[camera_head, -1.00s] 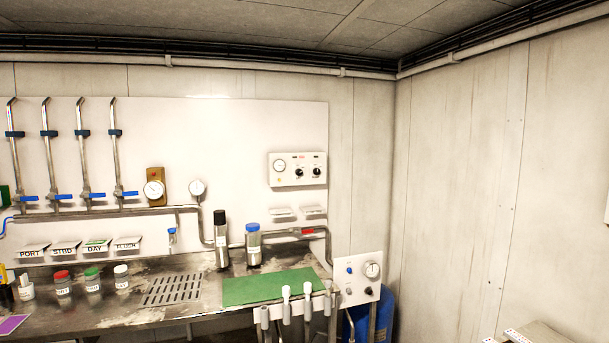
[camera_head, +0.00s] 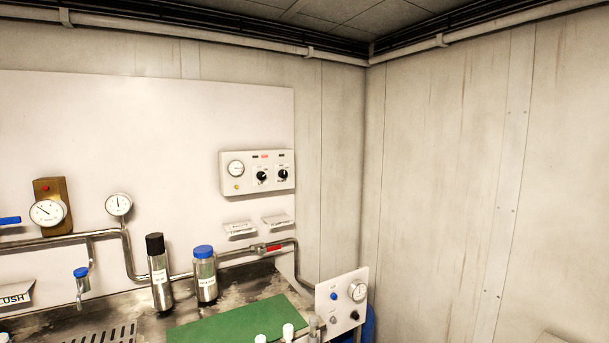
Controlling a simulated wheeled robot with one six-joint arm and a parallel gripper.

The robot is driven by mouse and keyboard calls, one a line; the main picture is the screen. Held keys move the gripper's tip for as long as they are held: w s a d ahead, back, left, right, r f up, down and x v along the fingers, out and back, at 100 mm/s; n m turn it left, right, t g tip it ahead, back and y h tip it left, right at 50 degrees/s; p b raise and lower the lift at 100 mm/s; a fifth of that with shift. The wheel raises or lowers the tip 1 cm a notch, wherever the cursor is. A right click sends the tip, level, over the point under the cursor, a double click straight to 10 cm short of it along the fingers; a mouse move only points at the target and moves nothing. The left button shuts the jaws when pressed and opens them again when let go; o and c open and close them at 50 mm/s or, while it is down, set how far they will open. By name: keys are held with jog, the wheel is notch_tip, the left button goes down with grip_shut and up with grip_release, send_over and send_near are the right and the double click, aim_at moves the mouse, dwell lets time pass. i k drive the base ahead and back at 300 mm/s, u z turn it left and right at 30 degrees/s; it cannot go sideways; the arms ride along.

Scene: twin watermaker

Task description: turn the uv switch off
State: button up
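A white control panel (camera_head: 257,172) is on the back wall board, with a round gauge (camera_head: 235,168), two black knobs (camera_head: 262,176) and (camera_head: 283,174), and small labels too small to read. A second, lower panel (camera_head: 341,303) stands at the right end of the bench, with a blue knob (camera_head: 333,296), a gauge (camera_head: 358,292) and a black knob (camera_head: 354,315). I cannot tell from the labels which control is the uv switch, nor its setting. My gripper is not in view.
A steel bench with a green mat (camera_head: 238,320) runs below the board. A black-capped bottle (camera_head: 159,275) and a blue-capped bottle (camera_head: 205,276) stand at its back. A pipe with a red-handled valve (camera_head: 270,248) runs behind them. The right wall (camera_head: 450,180) is bare.

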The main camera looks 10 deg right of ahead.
aim_at(260, 175)
jog(key=z, duration=0.1)
jog(key=i, duration=0.85)
jog(key=u, duration=0.75)
jog(key=i, duration=0.55)
jog(key=u, duration=0.5)
